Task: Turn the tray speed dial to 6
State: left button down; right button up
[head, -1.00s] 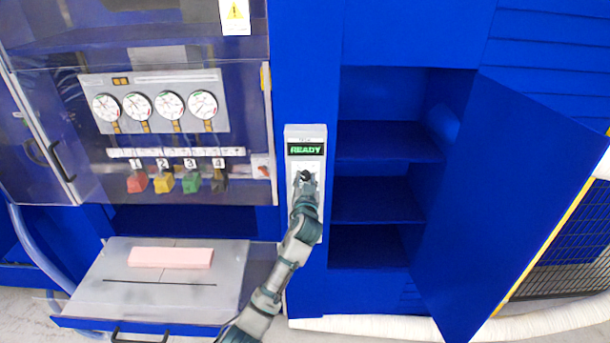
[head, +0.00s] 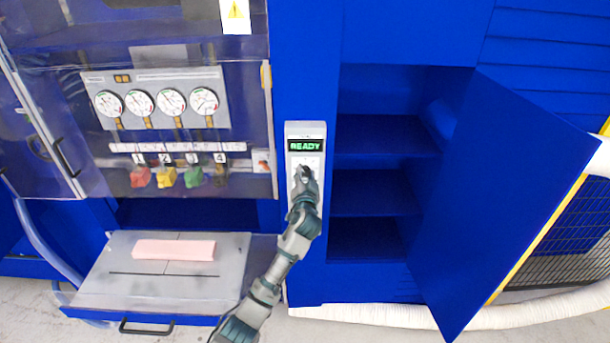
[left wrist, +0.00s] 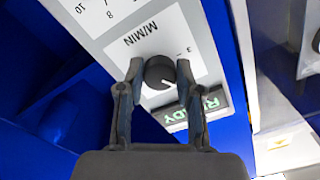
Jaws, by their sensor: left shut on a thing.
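The tray speed dial is a black round knob (left wrist: 160,72) on a grey control panel (head: 292,187), under a green READY display (head: 304,146). In the left wrist view, the panel carries the print M/MIN and scale numbers such as 3, 8 and 10. A white mark shows on the knob, but I cannot tell which number it points to. My left gripper (head: 305,178) is at the panel, with its two fingers on either side of the knob, shut on it. In the head view the gripper mostly hides the dial. My right gripper is not in view.
A grey tray (head: 100,290) with a pink foam block (head: 174,250) sits left of my arm. Above it are several gauges (head: 171,102) and coloured numbered knobs (head: 166,177). Right of the panel are open shelves (head: 385,135) and an open blue door (head: 490,190).

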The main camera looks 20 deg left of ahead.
pick_arm(q)
jog(key=c, duration=0.8)
grip_release()
jog(key=shift+w+d, duration=0.1)
jog(key=shift+w, duration=0.05)
jog(key=shift+o, duration=0.2)
jog(key=v, duration=1.2)
jog(key=shift+f, duration=0.1)
